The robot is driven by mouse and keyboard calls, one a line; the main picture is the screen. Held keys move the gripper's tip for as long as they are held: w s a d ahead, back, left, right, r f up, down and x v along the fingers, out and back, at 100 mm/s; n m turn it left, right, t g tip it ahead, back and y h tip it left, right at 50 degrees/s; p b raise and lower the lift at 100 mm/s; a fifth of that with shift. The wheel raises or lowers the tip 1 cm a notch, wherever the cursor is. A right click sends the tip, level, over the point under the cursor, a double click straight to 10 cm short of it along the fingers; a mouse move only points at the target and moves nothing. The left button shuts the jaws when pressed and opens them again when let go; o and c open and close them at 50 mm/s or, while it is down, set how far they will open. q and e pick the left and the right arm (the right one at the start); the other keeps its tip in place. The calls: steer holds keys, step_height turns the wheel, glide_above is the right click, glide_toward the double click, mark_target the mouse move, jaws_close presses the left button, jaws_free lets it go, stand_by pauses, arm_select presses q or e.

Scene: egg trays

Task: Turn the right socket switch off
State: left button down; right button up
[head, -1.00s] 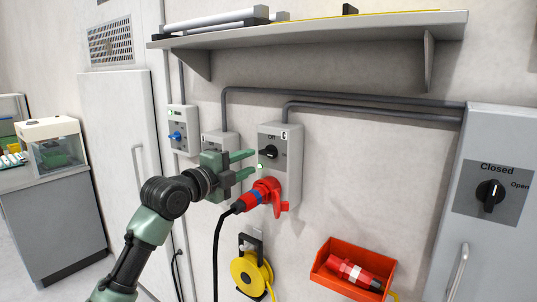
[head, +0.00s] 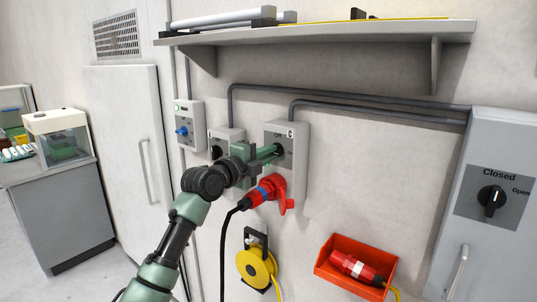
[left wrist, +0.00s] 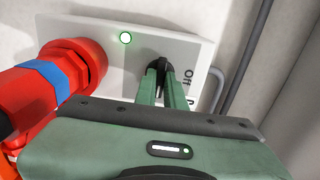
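The right socket (head: 296,133) is a grey box on the wall with a red plug (head: 267,190) in its lower part. In the left wrist view its panel (left wrist: 195,50) has a lit green lamp (left wrist: 125,38), the word "Off" and a black rotary switch (left wrist: 160,64). My left gripper (head: 276,150) is at this switch. Its two green fingers (left wrist: 162,78) are close together with the black knob between their tips. In the head view the fingers and wrist mostly hide the knob. My right gripper is in neither view.
A second socket box (head: 218,140) and a small box with a blue knob (head: 181,131) are to the left. A shelf (head: 330,32) runs above. A yellow cable reel (head: 255,268) and an orange bin (head: 325,270) are below. A grey cabinet (head: 500,140) stands at right.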

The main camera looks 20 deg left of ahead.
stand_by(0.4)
arm_select(q)
steer(key=shift+n, duration=0.5)
steer(key=n, duration=0.5)
steer(key=shift+n, duration=0.3)
steer(key=n+p, duration=0.1)
steer(key=n, duration=0.2)
steer(key=shift+n, duration=0.3)
steer(key=n+p, duration=0.1)
steer(key=n, duration=0.2)
steer(key=shift+n, duration=0.4)
steer(key=shift+f+n+p, duration=0.1)
steer(key=shift+n+p, duration=0.75)
steer(key=shift+n, duration=1.15)
